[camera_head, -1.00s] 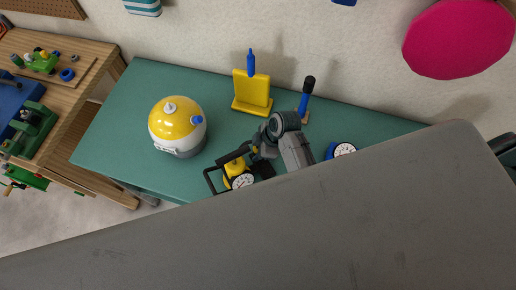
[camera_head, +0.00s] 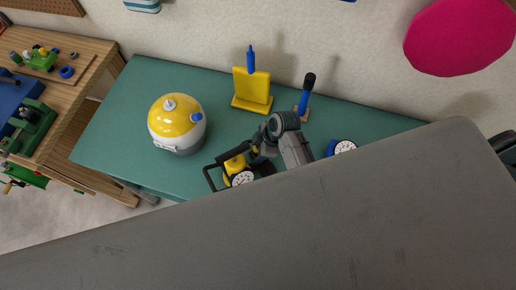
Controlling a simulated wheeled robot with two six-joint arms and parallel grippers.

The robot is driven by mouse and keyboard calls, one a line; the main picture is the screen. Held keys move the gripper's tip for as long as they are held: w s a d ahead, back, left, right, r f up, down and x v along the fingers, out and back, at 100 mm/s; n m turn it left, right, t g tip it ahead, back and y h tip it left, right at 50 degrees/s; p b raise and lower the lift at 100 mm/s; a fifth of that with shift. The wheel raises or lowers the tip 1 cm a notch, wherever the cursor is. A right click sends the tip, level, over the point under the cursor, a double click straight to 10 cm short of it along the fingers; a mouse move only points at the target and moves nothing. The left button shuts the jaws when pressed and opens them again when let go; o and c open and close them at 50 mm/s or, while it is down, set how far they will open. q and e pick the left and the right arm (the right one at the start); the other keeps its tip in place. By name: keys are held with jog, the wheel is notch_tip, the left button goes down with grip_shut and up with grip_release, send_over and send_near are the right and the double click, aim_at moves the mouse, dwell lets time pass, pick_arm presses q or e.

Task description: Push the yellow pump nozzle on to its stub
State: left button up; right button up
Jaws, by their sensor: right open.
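A yellow pump-like unit (camera_head: 235,164) with a white round dial (camera_head: 243,179) and a black frame stands near the front edge of the teal table (camera_head: 112,128). My right gripper (camera_head: 252,155) is open at this unit, its fingers close over the upper right of the yellow part. The arm and dark fingers hide part of the unit. I cannot make out the nozzle apart from the yellow body, or its stub, nor whether the fingers touch it. My left gripper is not in view.
A yellow-and-white round vessel (camera_head: 175,121) with a blue knob stands left. A yellow stand (camera_head: 252,90) with a blue tip and a blue-and-black handled tool (camera_head: 306,92) stand behind. A blue gauge (camera_head: 341,148) is right. A large grey surface covers the foreground.

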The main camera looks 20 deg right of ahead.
jog(key=shift+r, duration=0.15)
jog(key=b+v, duration=0.2)
jog(key=v, duration=0.8)
jog(key=shift+d+r+b, duration=0.15)
jog(key=shift+r+b, duration=0.05)
jog(key=shift+b, duration=0.2)
jog(key=shift+s, duration=0.1)
